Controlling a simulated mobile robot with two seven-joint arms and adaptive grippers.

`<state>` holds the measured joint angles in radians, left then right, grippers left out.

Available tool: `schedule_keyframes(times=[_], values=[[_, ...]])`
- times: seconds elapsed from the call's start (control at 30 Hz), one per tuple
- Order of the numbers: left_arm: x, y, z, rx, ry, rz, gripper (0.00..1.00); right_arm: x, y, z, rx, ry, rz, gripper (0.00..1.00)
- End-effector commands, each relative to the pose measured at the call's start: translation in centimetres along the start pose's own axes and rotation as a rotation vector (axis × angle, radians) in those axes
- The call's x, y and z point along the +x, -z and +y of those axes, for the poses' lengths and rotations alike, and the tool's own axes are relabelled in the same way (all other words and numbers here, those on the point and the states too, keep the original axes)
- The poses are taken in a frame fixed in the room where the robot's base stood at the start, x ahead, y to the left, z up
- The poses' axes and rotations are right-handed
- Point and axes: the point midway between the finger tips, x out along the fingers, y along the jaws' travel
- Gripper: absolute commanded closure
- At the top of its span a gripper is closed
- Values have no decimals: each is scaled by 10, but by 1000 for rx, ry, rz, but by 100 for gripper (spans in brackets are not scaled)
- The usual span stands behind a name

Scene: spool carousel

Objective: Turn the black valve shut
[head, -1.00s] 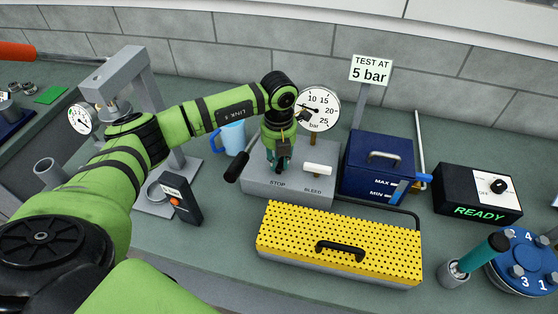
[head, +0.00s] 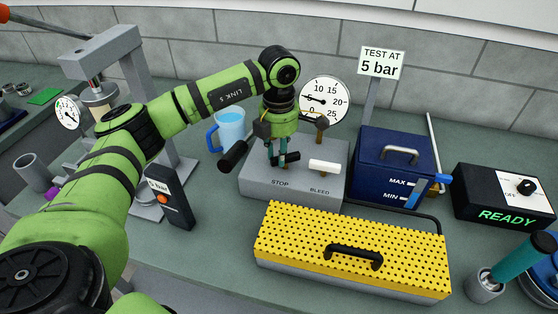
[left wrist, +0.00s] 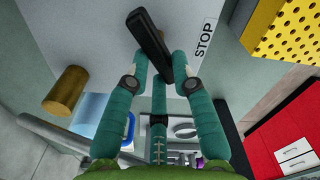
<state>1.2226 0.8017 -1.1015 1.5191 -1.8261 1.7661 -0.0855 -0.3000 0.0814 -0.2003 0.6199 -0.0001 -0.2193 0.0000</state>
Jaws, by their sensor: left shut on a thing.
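The black valve (left wrist: 150,42) is a dark bar handle beside the STOP label on the grey pump block (head: 258,184). It also shows in the head view (head: 292,156), partly hidden by my fingers. My left gripper (head: 277,158) reaches down from above and is shut on the black valve. In the left wrist view the teal fingers (left wrist: 165,72) lie on either side of the bar. A white handle (head: 325,166) stands by the BLEED label, just right of the gripper. The round gauge (head: 328,92) behind has its needle near 5. My right gripper is not in view.
A black lever grip (head: 233,156) sticks out left of the block, near a blue jug (head: 230,130). A yellow perforated case (head: 350,240) lies in front. A dark blue tank (head: 395,155) stands close on the right, with a READY box (head: 503,195) beyond it.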

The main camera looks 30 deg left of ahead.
Motion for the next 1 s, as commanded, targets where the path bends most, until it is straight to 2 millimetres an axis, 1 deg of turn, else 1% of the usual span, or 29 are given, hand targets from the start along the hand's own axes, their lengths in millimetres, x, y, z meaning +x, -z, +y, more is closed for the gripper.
schedule_keyframes(times=[0.03,0.1,0.3,0.5,0.7,1.0], values=[[4,-1,1,45,-2,-3,100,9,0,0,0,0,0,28],[4,-2,2,111,-2,-3,100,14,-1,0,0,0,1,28],[3,-3,4,291,-1,-2,100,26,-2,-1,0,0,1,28],[2,-4,6,438,-1,-1,100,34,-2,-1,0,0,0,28],[1,-6,6,542,-1,-2,100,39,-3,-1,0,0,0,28],[0,-6,7,609,1,-2,100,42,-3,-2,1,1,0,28]])
